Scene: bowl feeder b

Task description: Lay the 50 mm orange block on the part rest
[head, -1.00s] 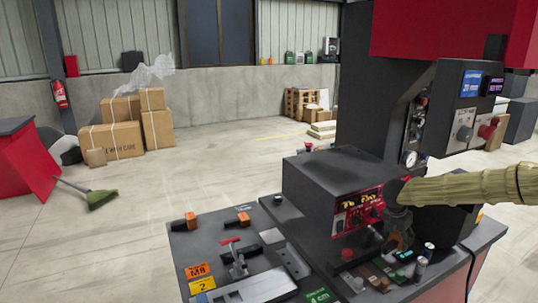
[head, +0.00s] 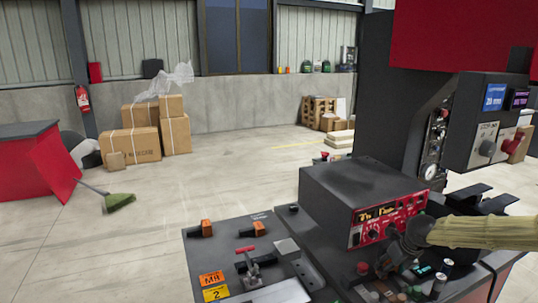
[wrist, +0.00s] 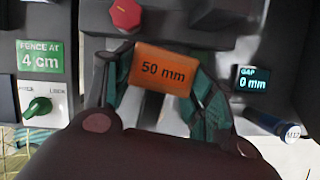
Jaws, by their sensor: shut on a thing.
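The orange block (wrist: 163,70), marked "50 mm", sits between the two teal fingers of my gripper (wrist: 163,85) in the wrist view. My gripper is shut on it, and the block is slightly tilted in the picture. In the head view my gripper (head: 402,262) is low over the right side of the bench, in front of the dark control box (head: 355,200). The block cannot be made out there. I cannot tell for sure which surface is the part rest.
A red knob (wrist: 125,14), a green "fence at 4 cm" panel (wrist: 41,57) and a "gap 0 mm" display (wrist: 252,79) surround my gripper. A toggle clamp (head: 250,265) and orange-tipped parts (head: 206,227) stand on the bench's left. Cardboard boxes (head: 155,135) are far off.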

